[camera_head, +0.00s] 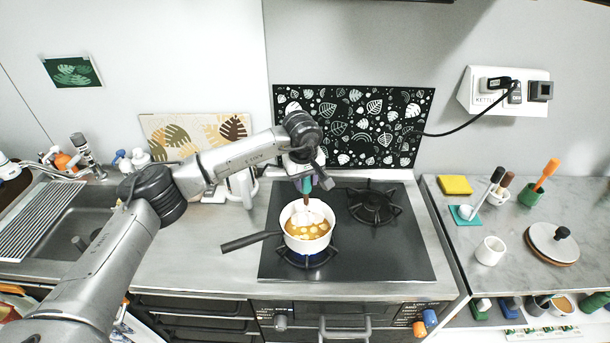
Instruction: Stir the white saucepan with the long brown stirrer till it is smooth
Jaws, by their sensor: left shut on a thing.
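The white saucepan (306,241) stands on the front left burner of the black hob, its dark handle (250,240) pointing left. It holds a golden-brown liquid with paler patches in it. My left gripper (307,184) is above the saucepan, shut on the long brown stirrer (306,200). The stirrer points down toward the pan, and its lower end is in or just over the contents; I cannot tell how deep. My right gripper is not in view.
A free burner (375,205) is at the back right of the hob. A sink (60,215) is at the left. The right counter holds a white cup (490,251), a round lid (552,243), a green pot (530,195) and a yellow sponge (455,185). A black cable (460,126) hangs on the wall.

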